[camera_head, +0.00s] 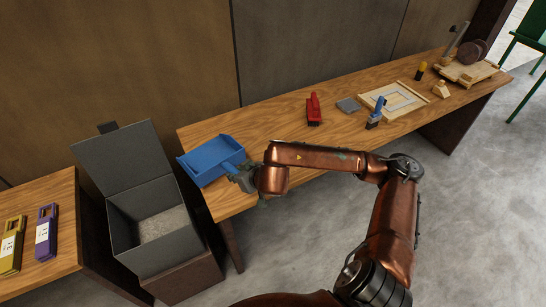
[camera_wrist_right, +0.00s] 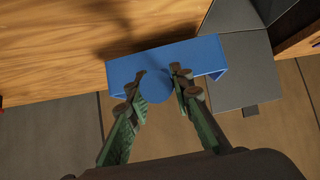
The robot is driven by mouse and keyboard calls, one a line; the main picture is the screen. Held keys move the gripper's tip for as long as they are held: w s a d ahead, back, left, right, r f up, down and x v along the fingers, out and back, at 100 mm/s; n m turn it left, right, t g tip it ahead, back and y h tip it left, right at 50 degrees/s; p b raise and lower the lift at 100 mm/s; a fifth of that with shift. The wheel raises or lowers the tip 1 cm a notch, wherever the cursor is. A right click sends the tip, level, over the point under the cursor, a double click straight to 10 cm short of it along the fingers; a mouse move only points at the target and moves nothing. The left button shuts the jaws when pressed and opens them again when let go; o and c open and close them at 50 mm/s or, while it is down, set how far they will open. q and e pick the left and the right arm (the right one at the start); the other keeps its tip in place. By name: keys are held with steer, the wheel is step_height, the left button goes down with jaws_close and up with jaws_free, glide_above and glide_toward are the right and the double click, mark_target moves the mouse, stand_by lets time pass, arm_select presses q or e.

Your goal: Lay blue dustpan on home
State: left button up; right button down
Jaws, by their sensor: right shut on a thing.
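The blue dustpan (camera_head: 212,157) is at the left end of the long wooden table, with its open pan toward the upper left. My right gripper (camera_head: 243,178) is at its near right side, shut on it. In the right wrist view the dustpan (camera_wrist_right: 193,56) lies across the table's edge line, and the fingers (camera_wrist_right: 160,80) are on either side of its blue handle part. I cannot tell whether the dustpan touches the table. Nothing in view is marked as home. My left gripper is not in view.
An open grey box (camera_head: 125,235) with a raised lid stands left of the long table (camera_head: 265,135). A red tool (camera_head: 314,109), a grey block (camera_head: 348,105), a blue-handled brush (camera_head: 376,112) and a wooden frame (camera_head: 418,92) lie farther right. Bare tabletop separates the dustpan from the red tool.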

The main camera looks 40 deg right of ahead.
steer(key=s+d+f+p, duration=0.1)
steer(key=s+d+p, duration=0.1)
steer(key=d, duration=0.3)
steer(key=s+d+f+p, duration=0.1)
steer(key=s+d+p, duration=0.1)
steer(key=d, duration=0.3)
steer(key=shift+s+f+p, duration=0.25)
steer(key=shift+f+p, duration=0.1)
steer(key=shift+p, duration=0.55)
steer(key=shift+d, duration=0.1)
steer(key=shift+f+b, duration=0.7)
steer(key=shift+b, duration=0.15)
stand_by(0.5)
steer(key=c, duration=1.7)
jaws_free()
steer(key=shift+o, duration=0.4)
steer(key=shift+s+f, duration=0.1)
